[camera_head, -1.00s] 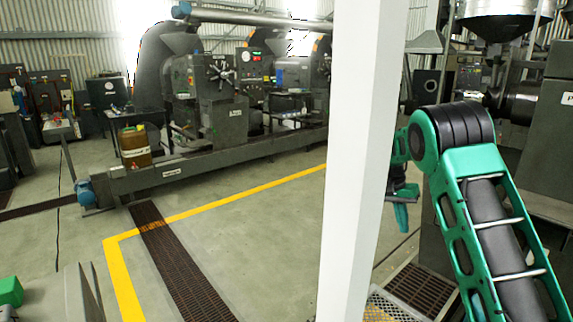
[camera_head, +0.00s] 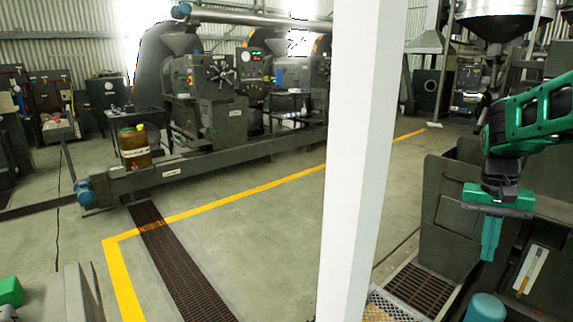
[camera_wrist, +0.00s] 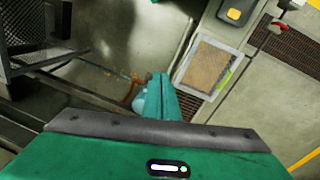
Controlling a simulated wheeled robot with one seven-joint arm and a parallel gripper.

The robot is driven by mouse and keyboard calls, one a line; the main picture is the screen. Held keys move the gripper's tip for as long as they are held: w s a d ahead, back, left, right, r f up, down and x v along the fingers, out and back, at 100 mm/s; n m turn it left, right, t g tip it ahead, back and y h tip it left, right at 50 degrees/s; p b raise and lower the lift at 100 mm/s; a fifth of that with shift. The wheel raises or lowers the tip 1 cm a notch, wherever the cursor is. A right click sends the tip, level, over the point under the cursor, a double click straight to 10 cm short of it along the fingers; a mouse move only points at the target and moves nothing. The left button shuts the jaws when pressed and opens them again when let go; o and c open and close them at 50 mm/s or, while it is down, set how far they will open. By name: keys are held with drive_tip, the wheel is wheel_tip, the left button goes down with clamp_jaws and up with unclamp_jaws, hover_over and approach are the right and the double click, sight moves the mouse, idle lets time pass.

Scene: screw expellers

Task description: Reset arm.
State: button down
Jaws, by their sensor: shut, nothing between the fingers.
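My gripper (camera_head: 490,240) is at the right of the head view, pointing down, with its green fingers together and nothing held. It hangs in front of a dark grey machine (camera_head: 450,212), and I cannot tell whether any part touches it. In the wrist view, the closed green fingers (camera_wrist: 162,98) are in the middle. A rounded light-blue thing lies partly hidden behind them.
A white post (camera_head: 350,160) stands left of my arm. A teal rounded object (camera_head: 486,307) is below the gripper. A floor grate (camera_head: 420,288) lies between post and machine. The yellow-lined floor (camera_head: 250,240) at left is clear.

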drive_tip(key=s+a+f, duration=0.1)
drive_tip(key=s+a, duration=0.1)
drive_tip(key=s, duration=0.9)
drive_tip(key=s+a+f+n+y, duration=0.1)
drive_tip(key=s+a+f, duration=0.1)
drive_tip(key=s, duration=1)
drive_tip(key=shift+a+f+t+y, duration=0.3)
drive_tip(key=shift+a+t, duration=0.1)
drive_tip(key=shift+a, duration=0.25)
drive_tip(key=shift+s, duration=0.15)
